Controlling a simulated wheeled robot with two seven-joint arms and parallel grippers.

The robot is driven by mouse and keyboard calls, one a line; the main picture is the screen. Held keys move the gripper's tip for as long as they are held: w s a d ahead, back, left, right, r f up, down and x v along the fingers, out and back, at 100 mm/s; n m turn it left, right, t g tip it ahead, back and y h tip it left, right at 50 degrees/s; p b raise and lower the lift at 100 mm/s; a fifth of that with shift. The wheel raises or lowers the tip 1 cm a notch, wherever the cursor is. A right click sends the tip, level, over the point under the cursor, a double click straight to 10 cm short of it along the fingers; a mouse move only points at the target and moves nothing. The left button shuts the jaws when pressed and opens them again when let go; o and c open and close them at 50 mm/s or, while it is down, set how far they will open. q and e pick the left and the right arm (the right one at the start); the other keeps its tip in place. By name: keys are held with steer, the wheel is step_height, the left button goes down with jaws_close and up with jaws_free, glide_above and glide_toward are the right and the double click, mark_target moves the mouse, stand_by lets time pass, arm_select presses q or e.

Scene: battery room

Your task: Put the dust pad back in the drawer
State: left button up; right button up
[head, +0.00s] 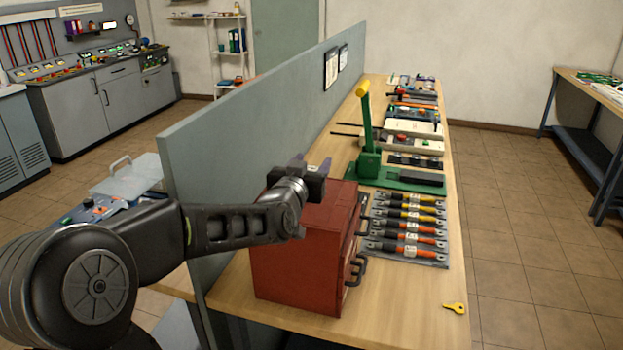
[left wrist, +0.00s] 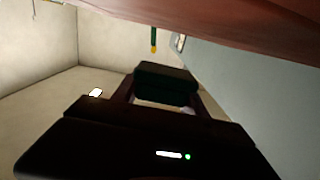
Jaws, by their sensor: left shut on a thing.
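My left gripper (head: 318,174) is above the top of the red drawer cabinet (head: 298,245). In the left wrist view its two dark fingers are shut on a dark green block (left wrist: 166,80), which looks like the dust pad. In the head view the pad is not clearly told apart from the dark gripper. The cabinet stands on the workbench beside the grey partition, its dark handles (head: 357,270) facing right. I cannot tell whether a drawer is open. The cabinet's red surface also fills the top of the left wrist view (left wrist: 230,18). My right gripper is not in view.
A green lever press (head: 367,130) with a yellow-tipped handle stands behind the cabinet. Yellow and orange cable pieces (head: 410,225) lie on a grey mat close to the handles. A yellow key (head: 455,308) lies near the right edge. The front bench (head: 400,295) is clear. The partition (head: 225,130) borders the left.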

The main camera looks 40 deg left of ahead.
arm_select(q)
step_height(320, 180, down, 4)
steer(key=shift+r, duration=0.15)
steer(key=o, duration=1.3)
steer(key=shift+o, duration=0.2)
steer(key=shift+s, duration=0.1)
